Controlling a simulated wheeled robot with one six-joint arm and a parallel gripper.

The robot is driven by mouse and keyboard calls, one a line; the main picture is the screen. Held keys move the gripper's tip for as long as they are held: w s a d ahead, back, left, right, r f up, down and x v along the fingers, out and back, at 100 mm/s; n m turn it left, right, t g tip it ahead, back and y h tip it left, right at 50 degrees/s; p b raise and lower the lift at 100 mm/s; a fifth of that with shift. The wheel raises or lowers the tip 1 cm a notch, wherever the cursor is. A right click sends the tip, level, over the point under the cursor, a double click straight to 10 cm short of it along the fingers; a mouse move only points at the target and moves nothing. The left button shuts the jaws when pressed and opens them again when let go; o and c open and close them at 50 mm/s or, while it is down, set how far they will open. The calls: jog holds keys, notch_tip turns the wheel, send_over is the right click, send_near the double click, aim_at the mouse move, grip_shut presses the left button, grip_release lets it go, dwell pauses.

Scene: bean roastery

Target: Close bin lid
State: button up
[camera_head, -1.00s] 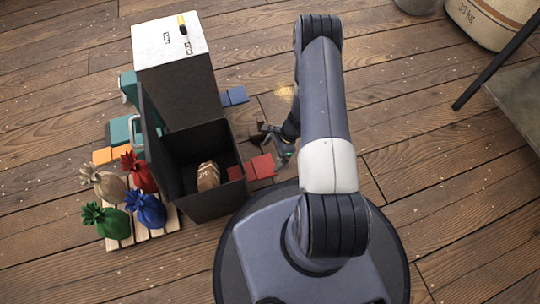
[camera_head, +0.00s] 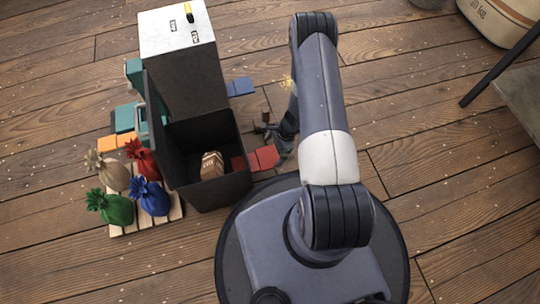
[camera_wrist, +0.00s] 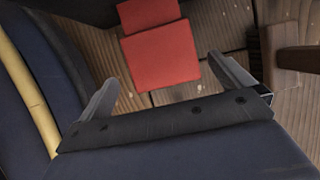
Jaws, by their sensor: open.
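The dark bin (camera_head: 228,187) stands left of my base with its top open. Its dark lid (camera_head: 156,135) stands up along the bin's left side. A brown bag (camera_head: 211,164) with light lettering lies inside the bin. My gripper (camera_head: 267,129) is low, just right of the bin and apart from it, on the side opposite the lid. In the wrist view my gripper (camera_wrist: 168,90) has its two fingers spread with nothing between them. The bin and lid cannot be made out there.
A tall dark cabinet with a white top (camera_head: 172,30) stands behind the bin. A pallet (camera_head: 172,211) with several coloured sacks is at left. Red tiles (camera_head: 266,156) lie between bin and base; they show in the wrist view (camera_wrist: 165,55). Blue tiles (camera_head: 240,87) lie farther back.

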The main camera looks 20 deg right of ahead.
aim_at(270, 157)
jog(key=b+x, duration=0.1)
jog(key=x, duration=0.3)
jog(key=shift+c, duration=0.3)
jog(key=c, duration=1)
jog(key=shift+f+b, duration=0.55)
jog(key=shift+b, duration=0.25)
jog(key=shift+c, duration=0.2)
